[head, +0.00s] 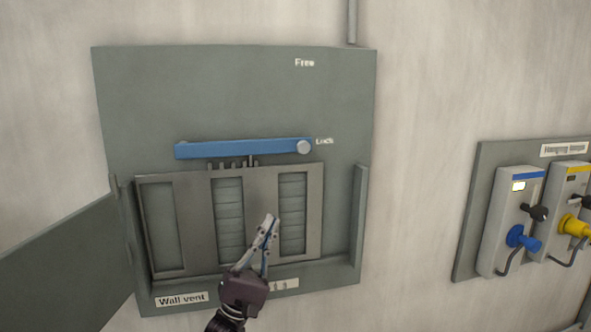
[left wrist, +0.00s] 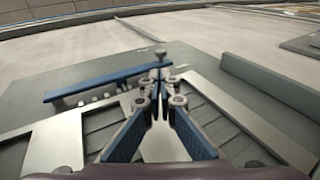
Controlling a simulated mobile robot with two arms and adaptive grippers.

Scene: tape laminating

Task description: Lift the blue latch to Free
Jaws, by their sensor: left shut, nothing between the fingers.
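The label "Free" (head: 304,63) is higher on the panel. The latch also shows in the left wrist view (left wrist: 100,82), beyond the fingers and to the left. My left gripper (head: 268,222) is shut and empty, in front of the vent's slats and below the latch, apart from it in the head view. My right gripper is not in view.
The grey vent frame (head: 200,222) with slatted openings sits under the latch, marked "Wall vent". A raised rail (head: 359,216) stands at its right side. A grey flap (head: 70,260) juts out at left.

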